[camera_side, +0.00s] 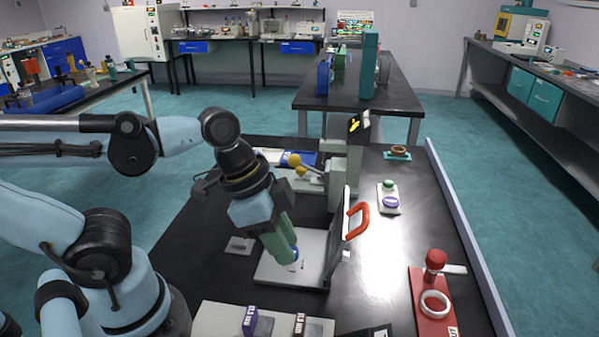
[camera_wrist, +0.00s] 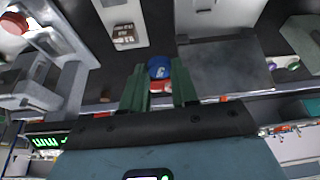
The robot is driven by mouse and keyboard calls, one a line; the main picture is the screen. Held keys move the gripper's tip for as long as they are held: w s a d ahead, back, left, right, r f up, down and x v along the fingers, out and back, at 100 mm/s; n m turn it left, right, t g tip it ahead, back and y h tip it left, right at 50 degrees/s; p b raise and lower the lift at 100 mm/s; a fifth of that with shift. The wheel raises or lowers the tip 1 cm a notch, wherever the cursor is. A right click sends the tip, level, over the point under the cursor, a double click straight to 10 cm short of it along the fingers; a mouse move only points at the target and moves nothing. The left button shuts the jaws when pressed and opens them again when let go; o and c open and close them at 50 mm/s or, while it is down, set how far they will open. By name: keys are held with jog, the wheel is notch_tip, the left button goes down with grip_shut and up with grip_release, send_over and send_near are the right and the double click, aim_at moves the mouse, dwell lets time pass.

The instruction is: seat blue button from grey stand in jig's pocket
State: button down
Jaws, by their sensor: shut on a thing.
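The blue button (camera_side: 295,258) is at the tips of my gripper (camera_side: 284,248), whose green fingers point down. In the wrist view the button (camera_wrist: 159,67) shows between the two green fingertips (camera_wrist: 158,84), and the gripper is shut on it. In the side view the button appears over or on a light grey plate (camera_side: 270,272) with an upright panel (camera_side: 338,235) and a red-orange handle (camera_side: 357,219). I take this to be the jig, but its pocket is not clear. A small grey block (camera_side: 240,245) left of the plate may be the stand.
A red base (camera_side: 433,318) with a white ring (camera_side: 434,303) stands at the right. A small tray (camera_side: 389,204) holds green and purple pieces. A grey machine with a yellow-knobbed lever (camera_side: 295,161) stands behind.

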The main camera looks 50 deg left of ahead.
jog(key=shift+m, duration=0.4)
jog(key=w+a+f, duration=0.1)
jog(key=a+f, duration=0.1)
jog(key=w+a+f, duration=0.4)
jog(key=shift+w+a+f, duration=0.1)
jog(key=shift+a+f, duration=0.2)
jog(key=shift+f, duration=2.1)
jog(key=shift+f, duration=0.2)
jog(key=c, duration=0.9)
grip_release()
jog(key=shift+o, duration=0.2)
jog(key=v, duration=1.2)
jog(key=shift+a, duration=0.15)
jog(key=w+n+t+y, duration=0.1)
jog(key=n, duration=0.2)
jog(key=w+d+n+t+y, duration=0.1)
jog(key=n, duration=0.2)
jog(key=w+d+r+n+t, duration=0.1)
jog(key=w+n, duration=0.1)
jog(key=n, duration=0.1)
jog(key=shift+w+r+t+y, duration=0.1)
jog(key=shift+w+t+y, duration=0.05)
jog(key=shift+t+y, duration=0.25)
